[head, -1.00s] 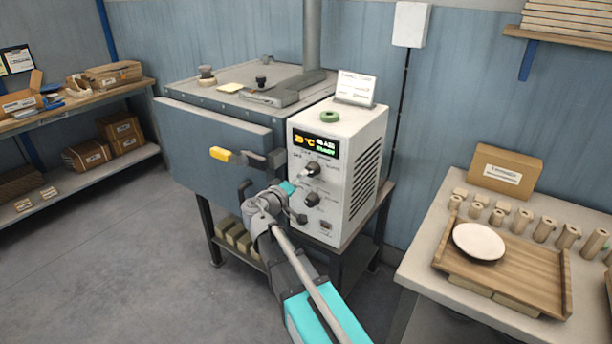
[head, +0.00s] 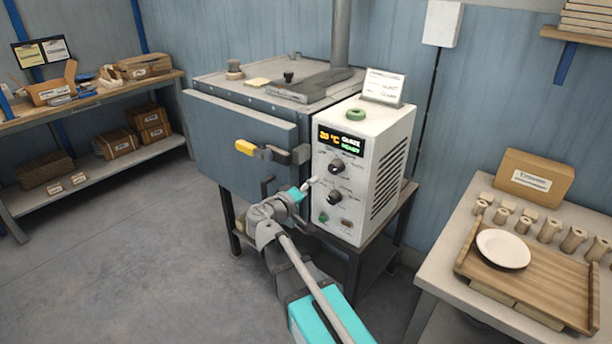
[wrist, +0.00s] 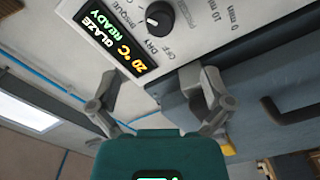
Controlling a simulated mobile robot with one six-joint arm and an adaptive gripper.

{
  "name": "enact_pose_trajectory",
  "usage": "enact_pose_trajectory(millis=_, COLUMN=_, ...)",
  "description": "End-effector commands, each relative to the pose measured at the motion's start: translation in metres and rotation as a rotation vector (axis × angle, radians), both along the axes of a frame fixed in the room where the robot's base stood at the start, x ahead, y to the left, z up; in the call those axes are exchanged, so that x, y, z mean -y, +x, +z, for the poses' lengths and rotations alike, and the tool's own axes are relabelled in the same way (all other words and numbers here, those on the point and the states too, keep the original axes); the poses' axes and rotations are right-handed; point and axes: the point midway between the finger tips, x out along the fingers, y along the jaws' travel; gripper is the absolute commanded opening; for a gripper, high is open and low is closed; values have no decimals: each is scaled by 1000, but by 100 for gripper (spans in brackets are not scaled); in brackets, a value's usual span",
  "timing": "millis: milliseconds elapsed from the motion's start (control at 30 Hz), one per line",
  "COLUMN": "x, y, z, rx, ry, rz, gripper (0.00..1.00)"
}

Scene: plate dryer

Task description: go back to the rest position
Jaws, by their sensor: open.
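My gripper (head: 306,185) is in front of the left edge of the white control box (head: 385,150), in the head view. In the wrist view its two fingers (wrist: 160,78) are spread with nothing between them. The box's display (head: 342,140) reads 20 °C, GLAZE, READY. Its upper dial (head: 336,167) and lower dial (head: 334,197) are in view, apart from the fingers. The upper dial (wrist: 160,16) also shows in the wrist view, beyond the fingertips. The grey dryer door (head: 235,140) looks shut, with a yellow-ended handle (head: 245,147).
A white plate (head: 503,248) lies on a wooden tray (head: 470,262) on the right table (head: 432,262), with several small cylinders behind. Shelves with boxes (head: 120,143) stand at the left. The floor (head: 130,270) at the front left is clear.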

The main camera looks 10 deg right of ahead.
Motion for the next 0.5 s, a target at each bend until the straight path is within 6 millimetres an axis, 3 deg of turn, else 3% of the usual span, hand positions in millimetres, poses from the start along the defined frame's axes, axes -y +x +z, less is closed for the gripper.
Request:
enact_pose_trajectory(millis=267, x=24, y=-9, z=-9, rx=-65, ry=73, rz=-52, gripper=100)
enact_pose_trajectory(millis=500, x=67, y=-35, z=-36, rx=-224, ry=252, rz=-159, gripper=100)
